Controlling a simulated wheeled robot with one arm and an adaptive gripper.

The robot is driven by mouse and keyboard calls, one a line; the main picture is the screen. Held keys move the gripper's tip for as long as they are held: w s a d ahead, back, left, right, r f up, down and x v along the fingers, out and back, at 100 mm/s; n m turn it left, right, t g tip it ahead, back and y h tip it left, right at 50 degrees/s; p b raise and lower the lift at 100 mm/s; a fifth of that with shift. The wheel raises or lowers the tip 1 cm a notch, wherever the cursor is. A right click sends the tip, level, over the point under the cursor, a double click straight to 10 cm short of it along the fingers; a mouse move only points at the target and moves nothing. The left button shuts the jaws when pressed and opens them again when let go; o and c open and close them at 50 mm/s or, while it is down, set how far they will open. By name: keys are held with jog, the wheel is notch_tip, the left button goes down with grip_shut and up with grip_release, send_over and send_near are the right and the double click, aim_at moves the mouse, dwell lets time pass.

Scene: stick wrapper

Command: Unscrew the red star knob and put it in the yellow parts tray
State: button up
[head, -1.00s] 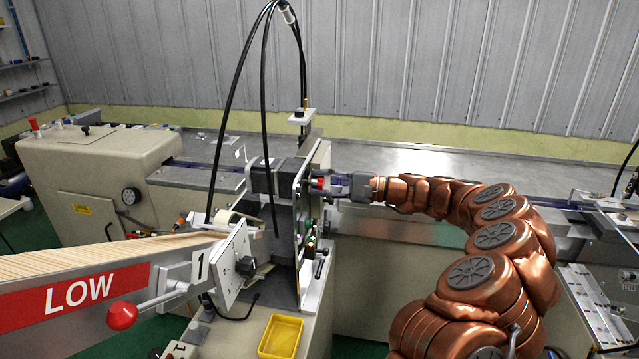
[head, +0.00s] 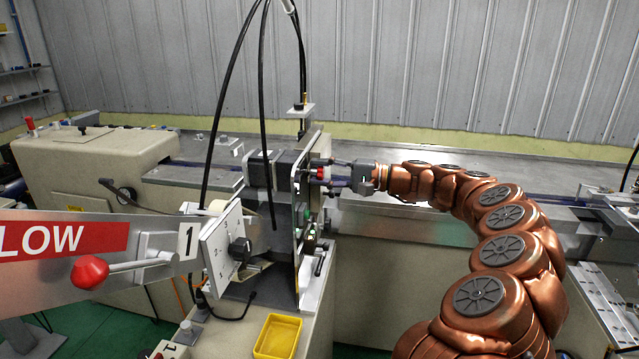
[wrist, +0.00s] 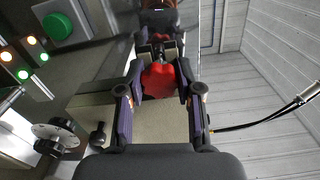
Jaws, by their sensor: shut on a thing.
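The red star knob (head: 323,173) is at the right side of the machine's upright plate. In the wrist view, the red knob (wrist: 158,80) sits between my two fingertips. My gripper (head: 330,175) reaches in from the right and is shut on the knob, one finger above it and one below it in the head view. The fingers hide part of the knob, and I cannot tell how far it is on its thread. The yellow parts tray (head: 278,338) stands on the machine's lower ledge, below and left of my gripper, and looks empty.
A black motor block (head: 262,172) and hanging black cables are left of the plate. A lever with a red ball (head: 90,271) juts out at the left front. A green button (wrist: 57,26) and lit lamps show in the wrist view. Space above the tray looks open.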

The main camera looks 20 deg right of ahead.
jog(key=shift+a+f+n+b, duration=0.1)
jog(key=shift+n+b, duration=2.7)
jog(key=shift+b, duration=2.4)
jog(key=n+b, duration=0.5)
jog(key=b, duration=0.2)
jog(key=shift+n+b, duration=0.3)
jog(key=shift+b, duration=0.1)
jog(key=n+b, duration=0.2)
jog(key=n, duration=0.1)
jog(key=shift+n, duration=0.3)
jog(key=n+b, duration=0.1)
jog(key=n, duration=0.2)
jog(key=shift+r+n, duration=0.25)
jog(key=shift+n, duration=0.85)
jog(key=o, duration=1)
jog(key=shift+a, duration=0.1)
jog(key=shift+f, duration=0.1)
